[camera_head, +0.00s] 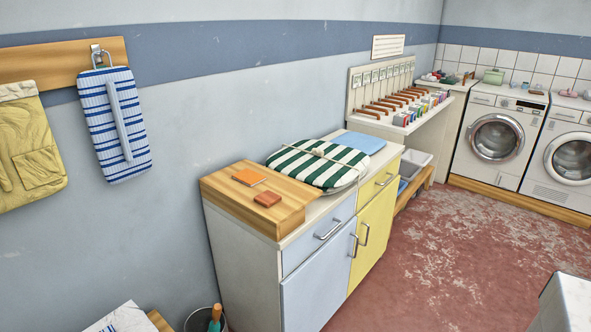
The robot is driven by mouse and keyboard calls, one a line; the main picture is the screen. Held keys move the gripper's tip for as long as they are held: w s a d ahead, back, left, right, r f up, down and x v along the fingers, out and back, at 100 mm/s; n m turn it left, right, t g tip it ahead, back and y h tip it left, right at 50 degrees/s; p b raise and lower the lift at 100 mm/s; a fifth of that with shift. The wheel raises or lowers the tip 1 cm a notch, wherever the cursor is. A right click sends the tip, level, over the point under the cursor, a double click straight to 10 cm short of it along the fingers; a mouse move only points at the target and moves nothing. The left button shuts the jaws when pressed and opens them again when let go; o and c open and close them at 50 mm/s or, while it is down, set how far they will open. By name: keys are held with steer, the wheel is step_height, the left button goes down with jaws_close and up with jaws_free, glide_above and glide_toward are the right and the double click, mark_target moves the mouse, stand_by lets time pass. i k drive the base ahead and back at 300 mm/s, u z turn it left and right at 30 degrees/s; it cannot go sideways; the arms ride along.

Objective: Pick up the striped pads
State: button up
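A blue-and-white striped pad (115,124) with a long strap down its front hangs from a metal hook on a wooden wall board at the left. I cannot tell whether it is one pad or several layered together. A green-and-white striped padded piece (318,165) lies on top of the cabinet, with a thin cord across it. My gripper is not in view.
A yellow apron-like cloth (28,143) hangs left of the blue striped pad. The cabinet (319,262) carries a wooden board (258,196) with two small orange-brown blocks, and a folded blue cloth (355,142). Washing machines (494,137) stand at the back right. Red floor (450,250) is open.

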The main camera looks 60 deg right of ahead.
mark_target(331, 168)
steer(key=u, duration=0.55)
steer(key=k, duration=0.25)
steer(key=u, duration=1.35)
steer(key=k, duration=1.65)
steer(key=z, duration=0.5)
steer(key=k, duration=0.55)
steer(key=z, duration=0.55)
steer(key=k, duration=0.5)
steer(key=z, duration=0.1)
